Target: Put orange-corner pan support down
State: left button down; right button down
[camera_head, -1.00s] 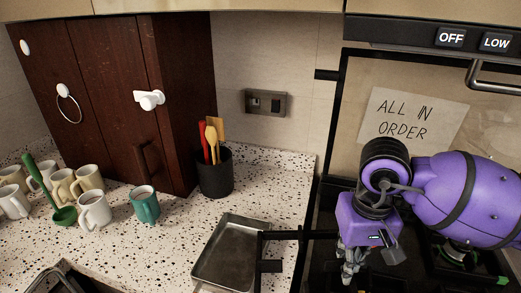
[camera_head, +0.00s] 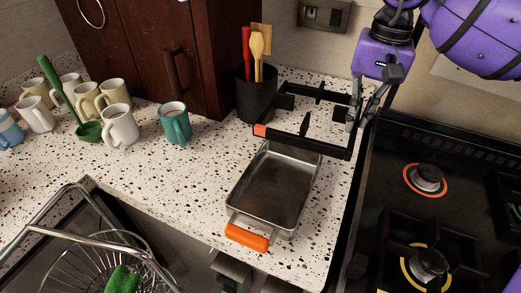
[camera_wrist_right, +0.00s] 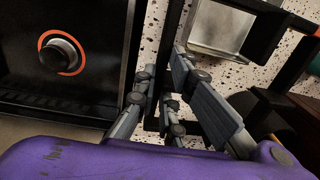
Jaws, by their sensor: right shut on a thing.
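The orange-corner pan support (camera_head: 305,143) is a black open frame with an orange corner at its left end. My right gripper (camera_head: 360,110) is shut on its right side. The frame appears raised above the speckled counter, over the far end of a metal tray. In the right wrist view, black bars of the support (camera_wrist_right: 262,35) run by the fingers of my right gripper (camera_wrist_right: 165,95). The gap between support and counter is hard to judge.
The metal tray (camera_head: 272,187) with an orange handle (camera_head: 247,237) lies on the counter (camera_head: 180,190). A black utensil holder (camera_head: 257,98) stands close behind the support. Several mugs, including a teal one (camera_head: 175,125), stand left. The stove (camera_head: 400,215) is at right, the sink at lower left.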

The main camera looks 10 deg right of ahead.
jog(key=shift+a+r, duration=0.1)
jog(key=shift+a, duration=0.15)
jog(key=shift+d, duration=0.1)
jog(key=w+d+f, duration=0.2)
jog(key=w+f, duration=0.1)
jog(key=w+d+f, duration=0.2)
jog(key=w+f, duration=0.1)
jog(key=w, duration=0.1)
jog(key=w+d+f+p, duration=0.1)
jog(key=w+d+f, duration=0.1)
jog(key=w+f, duration=0.1)
jog(key=shift+w+d, duration=0.1)
jog(key=shift+w, duration=0.6)
jog(key=shift+w+d+f, duration=0.2)
jog(key=shift+w+f, duration=0.1)
jog(key=shift+f, duration=0.1)
notch_tip(320, 180, down, 3)
jog(key=shift+w+f, duration=0.15)
